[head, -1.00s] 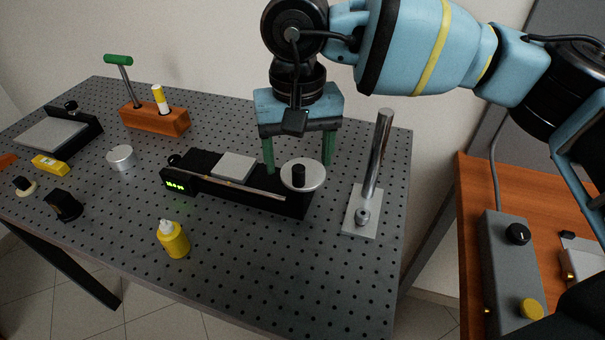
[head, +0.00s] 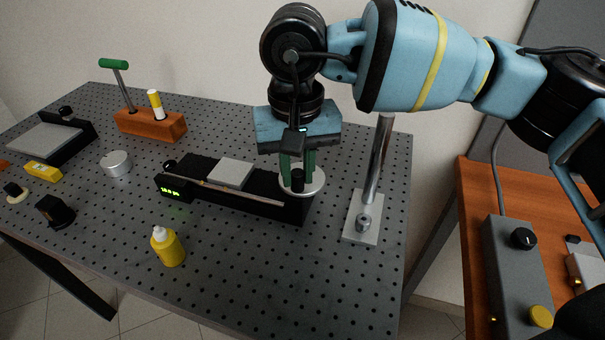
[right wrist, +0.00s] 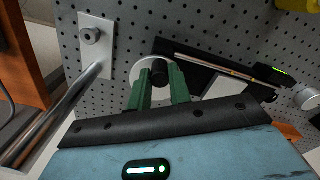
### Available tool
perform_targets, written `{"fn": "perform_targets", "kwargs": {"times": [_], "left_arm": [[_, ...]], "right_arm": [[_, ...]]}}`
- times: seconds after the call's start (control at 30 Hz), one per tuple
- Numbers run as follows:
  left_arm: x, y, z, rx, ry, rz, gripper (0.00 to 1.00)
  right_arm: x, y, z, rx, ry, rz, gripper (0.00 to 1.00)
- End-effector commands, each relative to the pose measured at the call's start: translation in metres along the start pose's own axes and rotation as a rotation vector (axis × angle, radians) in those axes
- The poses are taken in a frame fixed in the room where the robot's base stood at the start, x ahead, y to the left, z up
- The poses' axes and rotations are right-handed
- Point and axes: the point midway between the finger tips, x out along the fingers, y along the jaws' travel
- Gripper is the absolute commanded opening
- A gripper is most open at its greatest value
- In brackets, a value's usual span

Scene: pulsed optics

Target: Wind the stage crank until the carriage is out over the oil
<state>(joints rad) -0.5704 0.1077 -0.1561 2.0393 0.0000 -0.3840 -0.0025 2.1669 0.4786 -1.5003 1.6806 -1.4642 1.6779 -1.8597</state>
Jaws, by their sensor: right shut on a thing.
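The stage (head: 272,208) is a long black rail unit on the perforated table. Its carriage, a light grey plate (head: 232,173), sits near the middle of the rail. The crank is a pale round disc (head: 316,187) with an upright black knob (head: 298,180) at the rail's right end. My right gripper (head: 292,168) points down and is shut on the knob, which also shows between the green fingers in the right wrist view (right wrist: 160,73). A yellow bottle (head: 168,248) with a white nozzle stands in front; I cannot tell where the oil is. My left gripper is not in view.
A metal post on a white base (head: 361,216) stands close to the crank's right. A silver round piece (head: 116,163), an orange block (head: 152,125) with a green-handled tool, and black items stand left.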

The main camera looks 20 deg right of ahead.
Motion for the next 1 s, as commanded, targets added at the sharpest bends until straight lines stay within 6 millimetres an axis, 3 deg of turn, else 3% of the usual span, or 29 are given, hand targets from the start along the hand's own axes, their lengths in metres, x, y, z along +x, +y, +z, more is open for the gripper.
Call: {"fn": "perform_targets", "kwargs": {"times": [0.1, 0.4, 0.8, 1.0], "left_arm": [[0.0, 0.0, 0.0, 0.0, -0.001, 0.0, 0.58], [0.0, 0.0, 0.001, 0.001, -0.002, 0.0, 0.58], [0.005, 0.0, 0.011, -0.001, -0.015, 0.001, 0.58], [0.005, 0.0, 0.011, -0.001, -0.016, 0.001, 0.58]], "right_arm": [[0.0, 0.0, 0.0, 0.001, 0.0, 0.0, 0.0], [0.001, 0.001, 0.0, -0.024, -0.001, 0.0, 0.0], [0.002, 0.012, 0.002, -0.435, -0.001, -0.002, 0.0], [0.0, 0.014, 0.002, -0.491, 0.001, 0.0, 0.0]]}}
